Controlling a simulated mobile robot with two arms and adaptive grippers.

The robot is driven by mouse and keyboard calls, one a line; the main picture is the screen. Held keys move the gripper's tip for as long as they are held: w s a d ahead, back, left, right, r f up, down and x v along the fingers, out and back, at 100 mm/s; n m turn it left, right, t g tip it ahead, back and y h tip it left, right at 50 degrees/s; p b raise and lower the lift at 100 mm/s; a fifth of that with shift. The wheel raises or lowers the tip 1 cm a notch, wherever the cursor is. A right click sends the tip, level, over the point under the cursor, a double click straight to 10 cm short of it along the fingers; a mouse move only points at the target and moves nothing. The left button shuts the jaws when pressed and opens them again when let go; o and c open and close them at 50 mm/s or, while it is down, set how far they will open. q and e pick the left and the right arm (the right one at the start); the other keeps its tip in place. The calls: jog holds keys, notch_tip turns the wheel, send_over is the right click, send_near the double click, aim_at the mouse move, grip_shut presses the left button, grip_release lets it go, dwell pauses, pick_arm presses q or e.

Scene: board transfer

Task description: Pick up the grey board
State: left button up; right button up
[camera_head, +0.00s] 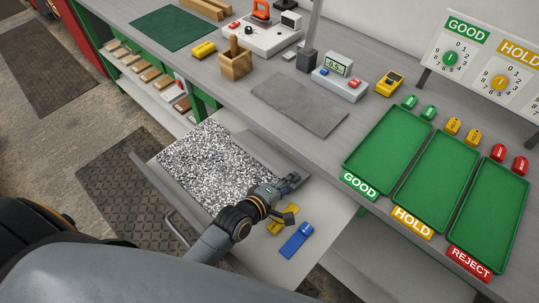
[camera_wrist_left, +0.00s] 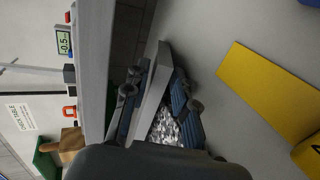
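A flat board with a grey-and-white speckled face (camera_head: 208,158) lies in the pulled-out drawer (camera_head: 322,232). A plain grey strip (camera_head: 258,150) shows along its far right side. My left gripper (camera_head: 296,181) is low over the drawer at the board's right end. In the left wrist view my left gripper (camera_wrist_left: 160,75) has its fingers apart, one on each side of a light grey slab edge (camera_wrist_left: 152,88). I cannot tell whether that edge belongs to the board or the drawer. Speckled surface (camera_wrist_left: 166,128) shows between the fingers. My right gripper is out of view.
Yellow (camera_head: 283,219) and blue (camera_head: 296,240) items lie in the drawer beside my left gripper. Above is the bench with a bare grey mat (camera_head: 300,105). Green GOOD (camera_head: 388,150), HOLD (camera_head: 437,180) and REJECT (camera_head: 490,215) trays stand empty at right.

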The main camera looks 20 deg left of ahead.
pick_arm(q)
jog(key=shift+r, duration=0.1)
grip_shut()
jog(key=shift+s, duration=0.1)
jog(key=r+b+v, duration=0.1)
jog(key=v, duration=1.5)
jog(key=shift+w+r, duration=0.35)
jog(key=shift+w, duration=0.05)
